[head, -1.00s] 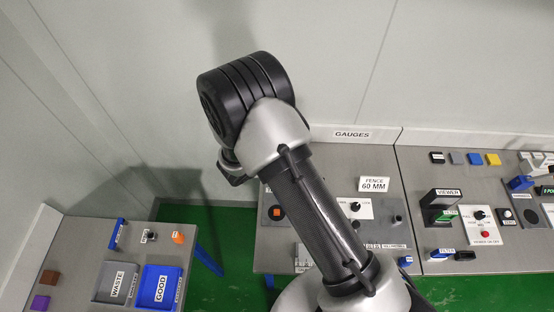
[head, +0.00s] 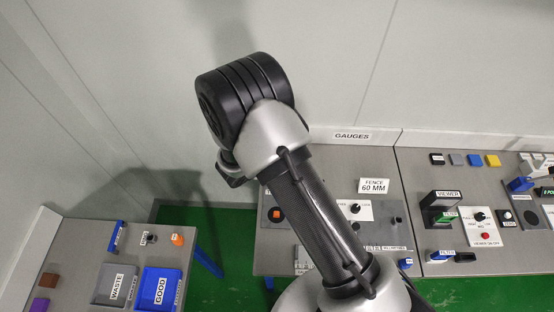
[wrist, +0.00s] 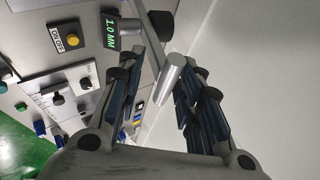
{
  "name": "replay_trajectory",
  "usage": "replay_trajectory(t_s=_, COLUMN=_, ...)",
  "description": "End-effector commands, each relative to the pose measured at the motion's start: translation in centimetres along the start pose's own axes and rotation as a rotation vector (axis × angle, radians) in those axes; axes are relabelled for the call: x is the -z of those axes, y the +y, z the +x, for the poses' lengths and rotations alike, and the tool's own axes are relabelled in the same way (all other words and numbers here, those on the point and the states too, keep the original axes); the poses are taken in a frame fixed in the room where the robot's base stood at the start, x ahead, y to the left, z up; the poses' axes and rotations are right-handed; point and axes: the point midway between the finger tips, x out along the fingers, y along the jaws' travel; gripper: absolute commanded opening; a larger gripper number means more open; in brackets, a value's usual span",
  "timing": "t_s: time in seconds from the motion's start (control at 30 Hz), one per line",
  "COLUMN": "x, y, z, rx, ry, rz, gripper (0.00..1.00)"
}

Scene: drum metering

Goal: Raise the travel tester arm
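In the wrist view my gripper (wrist: 168,60) is open, with one finger on each side of a bare silver cylinder (wrist: 169,78). The cylinder's rounded end shows between the fingers, closer to the right one. I cannot tell whether it touches that finger. It may be part of the travel tester arm, but no label shows this. A dark rounded piece (wrist: 160,22) lies just beyond the fingertips. In the head view my own arm fills the middle, and my gripper does not show there.
A green-lit display (wrist: 110,28) and a yellow ON/OFF button (wrist: 71,39) sit left of the fingers in the wrist view. The head view shows the gauges bench with a viewer (head: 440,208), and a waste bin (head: 117,287) and good bin (head: 160,289) at lower left. The wall is plain.

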Motion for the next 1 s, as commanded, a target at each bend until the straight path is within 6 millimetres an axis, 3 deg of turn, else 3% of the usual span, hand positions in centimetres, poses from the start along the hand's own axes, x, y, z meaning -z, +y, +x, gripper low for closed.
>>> replay_trajectory(t_s=0.53, x=-0.1, y=-0.1, z=-10.1, rx=0.004, ry=-0.003, rz=0.002, gripper=0.33)
replay_trajectory(t_s=0.7, x=0.0, y=-0.1, z=-11.4, rx=0.002, ry=0.000, rz=0.001, gripper=0.33)
replay_trajectory(t_s=1.0, x=0.0, y=-0.1, z=-11.6, rx=0.001, ry=0.000, rz=0.002, gripper=0.33)
